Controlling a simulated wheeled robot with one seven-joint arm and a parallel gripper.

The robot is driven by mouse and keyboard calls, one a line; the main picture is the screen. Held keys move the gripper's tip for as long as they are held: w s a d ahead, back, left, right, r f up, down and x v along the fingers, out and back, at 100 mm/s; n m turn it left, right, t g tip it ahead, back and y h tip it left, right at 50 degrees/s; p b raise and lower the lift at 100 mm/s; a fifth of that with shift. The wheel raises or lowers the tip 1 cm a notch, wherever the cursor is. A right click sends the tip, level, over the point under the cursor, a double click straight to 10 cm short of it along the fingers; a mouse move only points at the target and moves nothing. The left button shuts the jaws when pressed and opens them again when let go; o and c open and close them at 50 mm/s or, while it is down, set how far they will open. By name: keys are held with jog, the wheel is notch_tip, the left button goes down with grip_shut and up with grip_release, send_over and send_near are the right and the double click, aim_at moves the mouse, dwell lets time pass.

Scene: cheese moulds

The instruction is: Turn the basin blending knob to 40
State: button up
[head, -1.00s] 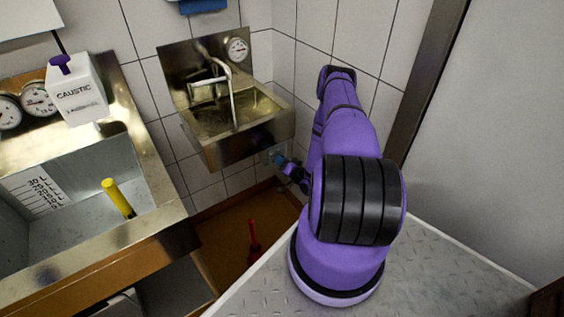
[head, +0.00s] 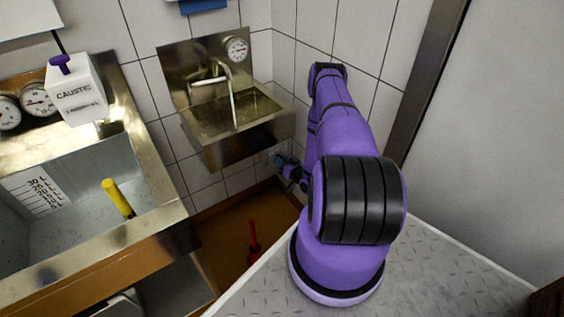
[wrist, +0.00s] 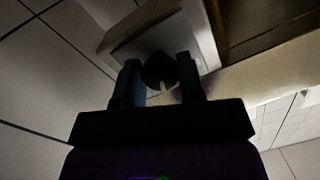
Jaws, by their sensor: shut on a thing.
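The basin (head: 250,145) is a small steel wall sink with a faucet (head: 232,95) and a round dial gauge (head: 237,48) on its backsplash. The dial's reading is too small to make out. In the wrist view a dark round knob (wrist: 160,70) with a pale mark sits on a light box-like housing (wrist: 140,45). My gripper (wrist: 160,84) is shut on this knob, one finger on each side. In the head view my gripper (head: 281,160) is low, below the basin's right end, and the knob is hidden there.
A large steel sink (head: 150,195) with a yellow-handled tool (head: 117,197) stands at left. A white caustic container (head: 78,92) and two gauges (head: 38,99) are behind it. A red object (head: 253,238) is on the brown floor below. Tiled walls are close behind my arm.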

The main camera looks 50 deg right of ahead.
jog(key=shift+n, duration=1.9)
jog(key=o, duration=0.9)
jog(key=s+a, duration=0.1)
jog(key=s, duration=0.9)
jog(key=shift+s+a+r, duration=0.35)
jog(key=shift+a+r, duration=0.05)
